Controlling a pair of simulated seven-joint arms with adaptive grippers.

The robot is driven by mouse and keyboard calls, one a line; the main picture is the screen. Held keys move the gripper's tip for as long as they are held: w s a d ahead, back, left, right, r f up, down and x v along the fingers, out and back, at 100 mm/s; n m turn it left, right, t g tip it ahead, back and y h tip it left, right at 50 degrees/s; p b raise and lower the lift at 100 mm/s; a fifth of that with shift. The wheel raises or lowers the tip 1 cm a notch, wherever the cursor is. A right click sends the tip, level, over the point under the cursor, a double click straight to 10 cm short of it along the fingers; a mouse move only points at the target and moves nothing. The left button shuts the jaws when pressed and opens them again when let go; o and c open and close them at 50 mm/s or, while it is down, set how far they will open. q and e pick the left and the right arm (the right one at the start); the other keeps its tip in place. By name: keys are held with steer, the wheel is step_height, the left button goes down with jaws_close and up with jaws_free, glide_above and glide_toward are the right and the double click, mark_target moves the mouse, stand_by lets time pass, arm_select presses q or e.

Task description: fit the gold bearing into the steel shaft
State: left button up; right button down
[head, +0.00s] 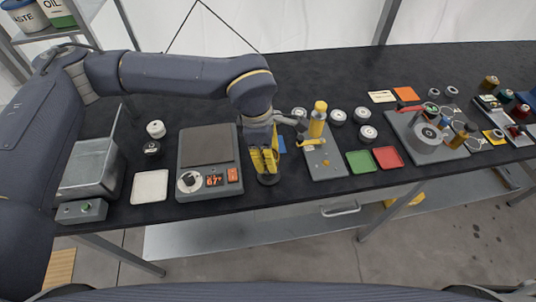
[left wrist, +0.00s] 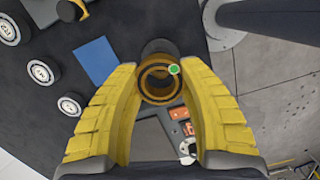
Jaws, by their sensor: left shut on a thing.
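My left gripper (head: 264,162) points down over the front of the bench, just right of the scale. Its yellow fingers are shut on the gold bearing (left wrist: 158,82), a ring with a green dot on its rim, seen between the fingertips in the left wrist view. A dark grey cylinder (left wrist: 158,47) shows just beyond the ring; it looks like the steel shaft. In the head view a dark round base (head: 268,181) lies directly under the fingertips. I cannot tell whether the ring touches the shaft or is around it. My right gripper is not in view.
The scale (head: 208,143) stands close left of the gripper. A grey board with a yellow bottle (head: 318,118) is to the right. A blue square (left wrist: 97,60) and several white-faced rollers (left wrist: 40,73) lie nearby. The bench's front edge is close.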

mark_target(261, 155)
arm_select(q)
steer(key=shift+f, duration=1.65)
steer(key=o, duration=1.3)
steer(key=shift+f, duration=0.1)
steer(key=r, duration=0.4)
steer(key=a+r, duration=0.1)
steer(key=r, duration=0.3)
steer(key=a+r, duration=0.1)
steer(key=r, duration=0.3)
steer(key=shift+d, duration=0.1)
